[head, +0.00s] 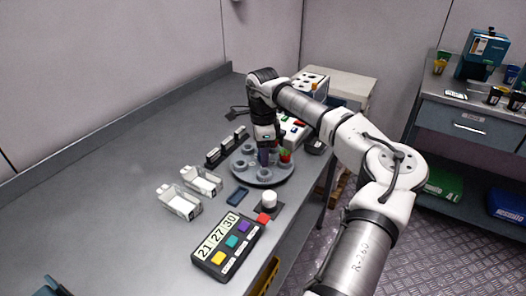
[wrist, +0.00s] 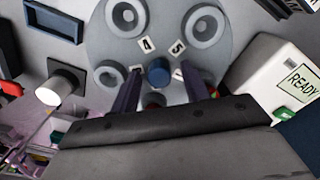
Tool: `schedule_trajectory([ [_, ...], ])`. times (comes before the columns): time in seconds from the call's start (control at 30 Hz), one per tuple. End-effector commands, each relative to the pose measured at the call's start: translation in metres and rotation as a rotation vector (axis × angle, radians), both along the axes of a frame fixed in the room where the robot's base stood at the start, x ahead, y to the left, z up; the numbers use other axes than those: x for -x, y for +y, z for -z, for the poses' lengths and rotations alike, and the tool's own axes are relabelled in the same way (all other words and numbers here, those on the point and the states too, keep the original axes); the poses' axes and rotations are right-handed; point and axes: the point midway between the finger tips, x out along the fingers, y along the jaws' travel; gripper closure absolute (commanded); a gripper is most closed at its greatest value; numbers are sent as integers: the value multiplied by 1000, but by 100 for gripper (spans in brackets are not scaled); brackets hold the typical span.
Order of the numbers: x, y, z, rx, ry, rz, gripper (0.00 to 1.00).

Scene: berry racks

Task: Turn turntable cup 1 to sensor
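The round grey turntable (head: 262,178) lies on the bench with several ring-shaped cup holders. In the wrist view the turntable (wrist: 165,50) shows the labels 4 and 5 and a dark blue centre knob (wrist: 158,72). My gripper (head: 264,157) points down over it. In the wrist view my gripper (wrist: 160,88) has its two fingers apart, one on each side of the knob; I cannot tell whether they touch it. A red item (head: 285,156) sits at the turntable's right side. Label 1 is not visible. A white box with a READY screen (wrist: 300,80), possibly the sensor, stands beside the turntable.
A white knob on a dark base (head: 269,200), a blue tray (head: 237,194) and a button panel with a display (head: 228,243) lie in front. White open boxes (head: 182,203) stand left. A dark rack (head: 226,146) is behind.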

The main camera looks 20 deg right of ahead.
Motion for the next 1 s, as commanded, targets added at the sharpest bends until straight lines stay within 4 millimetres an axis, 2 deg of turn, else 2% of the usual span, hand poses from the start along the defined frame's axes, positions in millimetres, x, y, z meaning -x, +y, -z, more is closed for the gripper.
schedule_trajectory([
  [0.23, 0, 0, 0, 0, 1, 0, 54],
  [0.37, 0, 0, -9, 0, 0, 1, 54],
  [0.47, -1, 0, -25, 1, -3, 1, 54],
  [0.8, -1, 1, -102, 1, -2, 0, 54],
  [1.0, 0, 0, -130, 1, -1, 1, 54],
])
